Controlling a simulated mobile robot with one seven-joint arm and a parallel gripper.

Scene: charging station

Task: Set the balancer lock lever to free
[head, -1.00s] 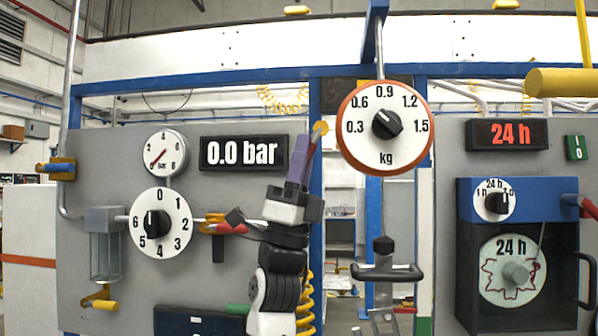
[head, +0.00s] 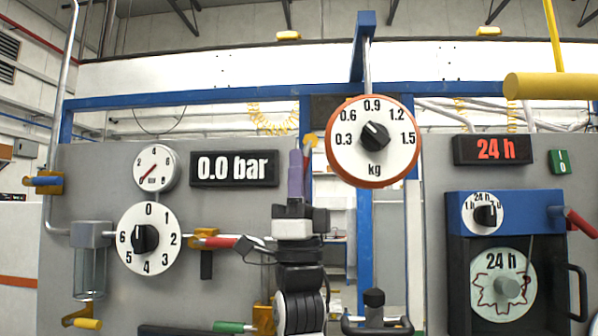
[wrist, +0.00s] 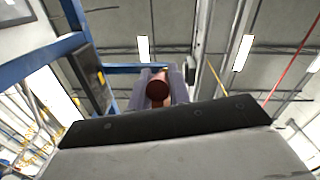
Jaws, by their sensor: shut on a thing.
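The balancer is the round white dial with an orange rim (head: 332,172), marked in kg; its black knob (head: 374,136) points up and left, between 0.6 and 0.9. Left of the dial, a short red lever (head: 306,152) with a yellow-orange end (head: 311,140) slopes down and left to my gripper. My gripper (head: 296,158) has purple fingers pointing up and is shut on the lever. In the wrist view the fingers (wrist: 160,88) stand either side of a reddish-brown round end (wrist: 158,90). The fingers hide the lever's lower part, and I see no lock or free marking.
A blue frame post (head: 365,230) stands behind the balancer, with a dark handle (head: 375,320) hanging below. A grey panel on the left carries a pressure gauge (head: 154,168) and a numbered dial (head: 148,238). A timer cabinet (head: 505,265) stands at the right.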

